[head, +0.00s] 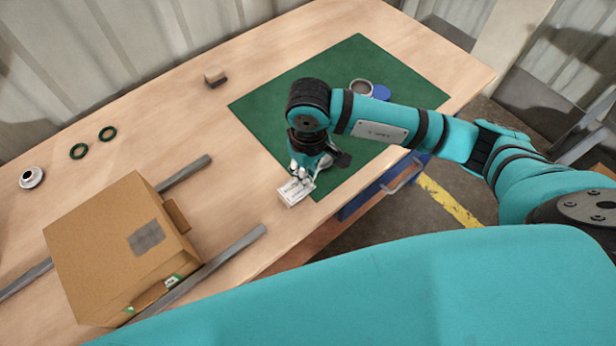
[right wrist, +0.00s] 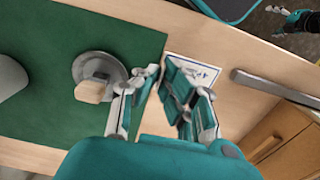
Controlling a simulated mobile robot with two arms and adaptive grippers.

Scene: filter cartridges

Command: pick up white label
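The white label (head: 296,190) is a flat white piece with dark print. It lies at the front corner of the green mat, on the wooden table. My right gripper (head: 303,173) is right over its far edge in the head view. In the right wrist view the fingers (right wrist: 162,72) stand apart with bare table showing between them. The label (right wrist: 196,70) lies behind and beside the right-hand finger there, partly hidden by it. I cannot tell whether that finger touches it. My left gripper is outside the head view; a teal part (right wrist: 303,20), seemingly its end, shows in the right wrist view.
The green mat (head: 262,108) bears a metal ring (head: 361,87) and a blue piece (head: 381,92).

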